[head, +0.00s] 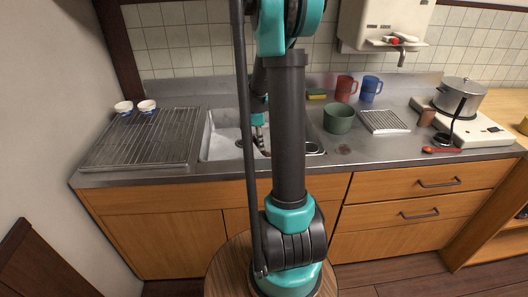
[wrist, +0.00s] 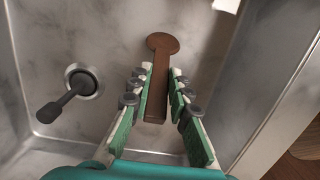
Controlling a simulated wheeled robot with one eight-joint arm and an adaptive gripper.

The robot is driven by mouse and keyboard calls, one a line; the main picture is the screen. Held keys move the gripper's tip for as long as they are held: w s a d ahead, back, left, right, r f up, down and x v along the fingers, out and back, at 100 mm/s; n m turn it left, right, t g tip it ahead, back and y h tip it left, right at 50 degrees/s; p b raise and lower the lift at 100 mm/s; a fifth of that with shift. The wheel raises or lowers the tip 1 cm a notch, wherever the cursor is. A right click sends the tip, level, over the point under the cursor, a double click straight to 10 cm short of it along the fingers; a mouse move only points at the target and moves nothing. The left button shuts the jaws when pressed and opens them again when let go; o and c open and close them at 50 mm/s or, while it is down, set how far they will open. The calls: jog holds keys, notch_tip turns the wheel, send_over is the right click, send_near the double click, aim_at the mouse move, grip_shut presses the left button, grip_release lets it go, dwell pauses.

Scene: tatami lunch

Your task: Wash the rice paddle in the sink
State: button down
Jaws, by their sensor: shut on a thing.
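The brown wooden rice paddle (wrist: 162,58) shows in the wrist view, with its rounded end pointing away from me. My gripper (wrist: 160,82) is shut on it, with the green-padded fingers on either side of it. The paddle is over the metal sink basin (wrist: 112,30); I cannot tell whether it touches the bottom. In the head view the sink (head: 220,133) is set in the steel counter, and my arm hides part of it. The paddle cannot be made out there. A round drain (wrist: 88,80) with a dark knobbed piece lies left of the gripper.
A slatted draining rack (head: 140,145) with two small cups (head: 124,107) is left of the sink. A green pot (head: 338,119), red mug (head: 346,87), blue mug (head: 371,87) and sponge (head: 317,95) stand to the right. A water heater (head: 385,22) hangs on the wall above.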

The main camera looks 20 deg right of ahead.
jog(key=shift+s+d, duration=0.1)
jog(key=shift+d, duration=0.2)
notch_tip(320, 180, up, 14)
jog(key=shift+r, duration=0.25)
dwell(1.5)
dwell(1.5)
